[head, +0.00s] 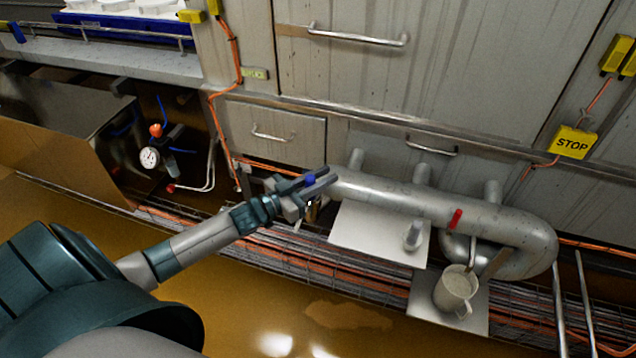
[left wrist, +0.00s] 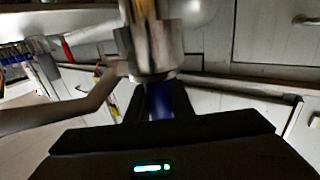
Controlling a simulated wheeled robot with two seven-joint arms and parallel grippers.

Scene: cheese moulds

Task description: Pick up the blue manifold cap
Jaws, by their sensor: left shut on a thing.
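The blue manifold cap (head: 310,179) is a small blue piece between the fingers of my left gripper (head: 312,183), at the left end of the grey pipe manifold (head: 400,197). My left gripper is shut on the cap. In the left wrist view, the blue cap (left wrist: 166,101) shows between the dark fingers of the left gripper (left wrist: 160,105), right against a metal pipe end (left wrist: 152,45). I cannot tell whether the cap is still seated on it. The fingers hide part of the cap. My right gripper is not in view.
A red handle (head: 455,218) sits on the manifold. A white board (head: 370,232) with a clear cup (head: 413,236) lies below it. A white jug (head: 455,290) stands at lower right. A pressure gauge (head: 149,157) is at left. The brown floor in front is mostly open.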

